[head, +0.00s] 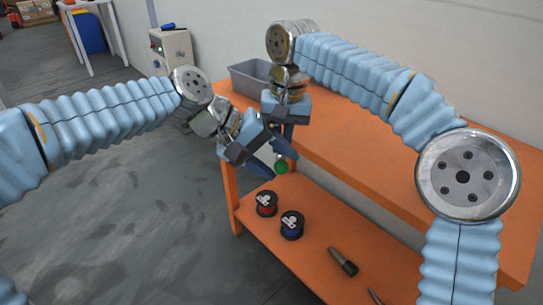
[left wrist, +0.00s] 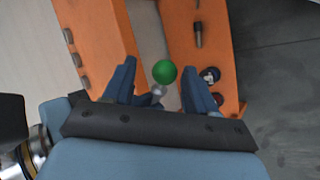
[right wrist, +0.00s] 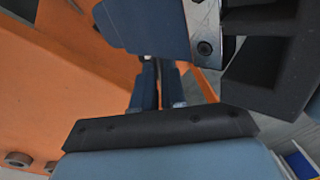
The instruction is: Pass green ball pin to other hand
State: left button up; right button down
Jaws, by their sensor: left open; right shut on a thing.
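The green ball pin (head: 281,167) has a round green head and a silver shank. In the left wrist view the green ball pin (left wrist: 164,72) is between the two spread fingers of my left gripper (left wrist: 158,76), with space at both sides. In the head view my left gripper (head: 274,157) is open close by the ball. My right gripper (head: 286,131) points down just behind and above it. In the right wrist view my right gripper (right wrist: 158,84) is shut on the pin, which is mostly hidden; the left gripper crosses in front of its fingertips.
The orange workbench (head: 400,175) has a grey bin (head: 250,79) at the back. Its lower shelf holds a red-and-black spool (head: 266,204), a blue-and-black spool (head: 292,224) and a dark-handled tool (head: 343,262). A control box (head: 172,51) stands by the wall. Grey floor is free at left.

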pick_arm(q)
jog(key=shift+r, duration=0.1)
grip_shut()
pick_arm(e)
jog(key=c, duration=1.1)
grip_release()
jog(key=shift+r, duration=0.1)
notch_tip(320, 180, up, 7)
jog(key=shift+d+r, duration=0.15)
jog(key=shift+d, duration=0.1)
pick_arm(q)
jog(key=c, duration=0.7)
grip_release()
jog(key=shift+c, duration=0.2)
grip_shut()
